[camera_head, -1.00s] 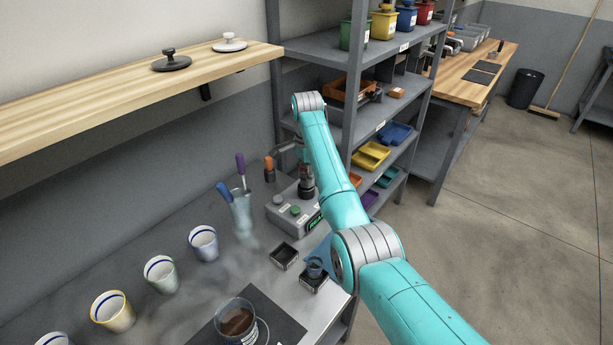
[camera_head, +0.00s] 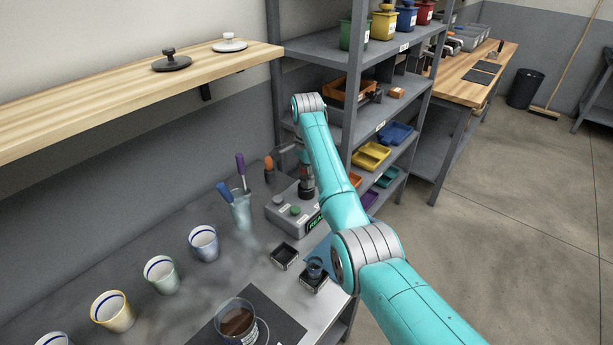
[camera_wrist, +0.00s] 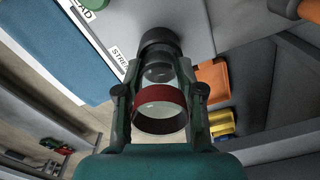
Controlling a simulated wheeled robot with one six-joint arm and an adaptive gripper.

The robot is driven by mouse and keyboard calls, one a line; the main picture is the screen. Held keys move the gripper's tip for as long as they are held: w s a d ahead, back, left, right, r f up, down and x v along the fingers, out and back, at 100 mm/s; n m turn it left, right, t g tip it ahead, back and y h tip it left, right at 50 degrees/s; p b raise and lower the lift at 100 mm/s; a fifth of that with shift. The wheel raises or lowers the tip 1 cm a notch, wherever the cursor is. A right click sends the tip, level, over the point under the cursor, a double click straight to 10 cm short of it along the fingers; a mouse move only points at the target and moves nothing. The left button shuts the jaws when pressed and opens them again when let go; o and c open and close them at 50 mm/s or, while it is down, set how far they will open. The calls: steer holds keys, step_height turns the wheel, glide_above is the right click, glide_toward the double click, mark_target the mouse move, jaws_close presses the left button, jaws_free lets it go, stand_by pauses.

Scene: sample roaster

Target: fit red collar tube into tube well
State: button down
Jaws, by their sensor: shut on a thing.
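In the wrist view my gripper (camera_wrist: 160,98) is shut on the red collar tube (camera_wrist: 162,108), a clear glass tube with a dark red band. The tube's far end meets a black round fitting (camera_wrist: 160,42) on the grey roaster, which looks like the tube well. The wrist view does not show how deep the tube sits in it. In the head view the roaster (camera_head: 294,212) stands on the bench, with my arm reaching over to its far side.
A clear beaker with blue- and purple-handled tools (camera_head: 241,208) stands left of the roaster. Two small black trays sit in front, one (camera_head: 284,257) empty-looking. A grey shelf rack (camera_head: 352,110) rises close behind my arm. Several striped cups (camera_head: 203,243) line the bench.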

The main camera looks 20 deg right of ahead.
steer(key=shift+f, duration=0.6)
steer(key=c, duration=0.6)
jaws_free()
steer(key=shift+c, duration=0.2)
steer(key=shift+r, duration=3.7)
